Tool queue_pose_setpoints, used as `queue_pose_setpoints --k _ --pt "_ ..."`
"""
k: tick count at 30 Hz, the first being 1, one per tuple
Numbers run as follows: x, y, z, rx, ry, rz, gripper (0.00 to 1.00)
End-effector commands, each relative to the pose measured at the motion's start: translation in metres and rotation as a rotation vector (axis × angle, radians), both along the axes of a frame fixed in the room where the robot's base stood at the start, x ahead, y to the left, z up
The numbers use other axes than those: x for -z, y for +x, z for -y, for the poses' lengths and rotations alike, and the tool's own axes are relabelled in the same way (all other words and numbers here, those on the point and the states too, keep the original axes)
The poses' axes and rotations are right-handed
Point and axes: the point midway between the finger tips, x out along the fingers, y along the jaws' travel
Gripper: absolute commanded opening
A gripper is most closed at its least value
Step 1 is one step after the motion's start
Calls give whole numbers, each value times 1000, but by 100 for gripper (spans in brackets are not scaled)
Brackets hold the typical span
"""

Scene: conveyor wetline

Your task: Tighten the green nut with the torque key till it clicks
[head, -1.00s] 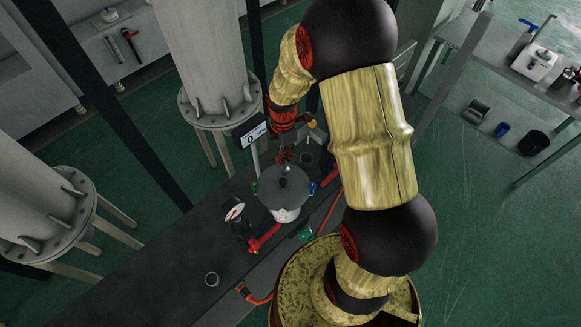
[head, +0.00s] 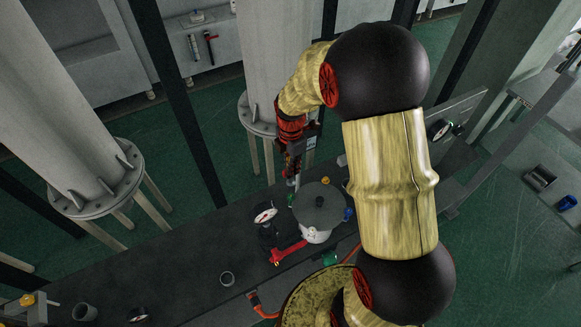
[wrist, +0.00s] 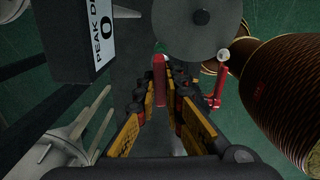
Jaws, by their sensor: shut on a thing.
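My gripper (wrist: 160,105) is shut on a slim red-handled tool (wrist: 159,78), which looks like the torque key. In the head view my gripper (head: 291,158) points down at the left rear of a lidded pot (head: 318,207), with a pale shaft below it. A green piece (wrist: 160,47), probably the green nut, shows at the tool's far end in the wrist view. It shows as a small green spot (head: 291,199) in the head view. I cannot tell whether the key is seated on it. Another green piece (head: 330,258) is at the pot's front.
A display (wrist: 96,36) reading "PEAK" and 0 stands beside my gripper. A dial gauge (head: 265,214) and a red lever-like part (head: 287,252) are left of the pot. A blue piece (head: 348,214) is on its right. The dark bench (head: 180,260) is mostly clear to the left.

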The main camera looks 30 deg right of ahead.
Motion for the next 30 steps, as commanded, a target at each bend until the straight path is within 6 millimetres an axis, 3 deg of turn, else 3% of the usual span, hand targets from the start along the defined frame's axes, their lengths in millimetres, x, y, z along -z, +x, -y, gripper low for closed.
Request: queue_pose_setpoints --k 8,21,30 --pt "10 0 0 0 0 0 0" --pt "47 0 0 0 0 -1 0" --pt "54 0 0 0 0 1 0"
